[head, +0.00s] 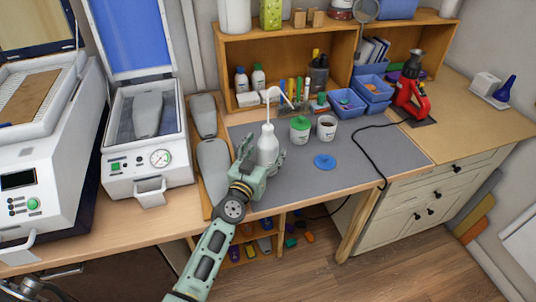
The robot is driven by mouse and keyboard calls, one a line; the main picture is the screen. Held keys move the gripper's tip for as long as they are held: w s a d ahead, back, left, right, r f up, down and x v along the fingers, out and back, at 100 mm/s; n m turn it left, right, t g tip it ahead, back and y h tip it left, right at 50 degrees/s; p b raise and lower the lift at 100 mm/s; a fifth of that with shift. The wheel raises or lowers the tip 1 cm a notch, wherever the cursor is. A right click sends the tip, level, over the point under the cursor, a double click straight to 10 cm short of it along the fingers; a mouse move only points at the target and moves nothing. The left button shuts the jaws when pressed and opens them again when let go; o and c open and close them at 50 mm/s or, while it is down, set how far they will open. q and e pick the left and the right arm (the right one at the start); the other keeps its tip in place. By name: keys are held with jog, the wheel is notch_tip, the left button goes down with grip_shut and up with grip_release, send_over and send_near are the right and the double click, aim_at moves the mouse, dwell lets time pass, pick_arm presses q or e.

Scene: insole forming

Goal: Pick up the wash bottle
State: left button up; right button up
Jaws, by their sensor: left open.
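The wash bottle (267,146) is white with a bent spout tube on top. It stands upright on the grey mat (375,146) near the mat's left part. My left gripper (263,158) is open, with its fingers around the lower body of the bottle. One finger is to the left of the bottle and the other to its right. I cannot tell whether either finger touches it. The gripper hides the base of the bottle. My right gripper is not in view.
A jar with a green lid (299,130) and an open white jar (326,128) stand right of the bottle. A blue lid (324,162) lies on the mat. Grey foot forms (213,165) lie on a wooden board at left. Blue bins (347,103) and a red tool (412,95) stand farther right.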

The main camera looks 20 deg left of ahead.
pick_arm(q)
jog(key=shift+w+f, duration=0.2)
jog(key=shift+w, duration=1)
jog(key=shift+s, duration=0.1)
jog(key=c, duration=1.7)
jog(key=shift+r, duration=0.15)
grip_shut()
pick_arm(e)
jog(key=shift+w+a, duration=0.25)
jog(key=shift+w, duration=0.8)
pick_arm(q)
jog(key=shift+r, duration=0.1)
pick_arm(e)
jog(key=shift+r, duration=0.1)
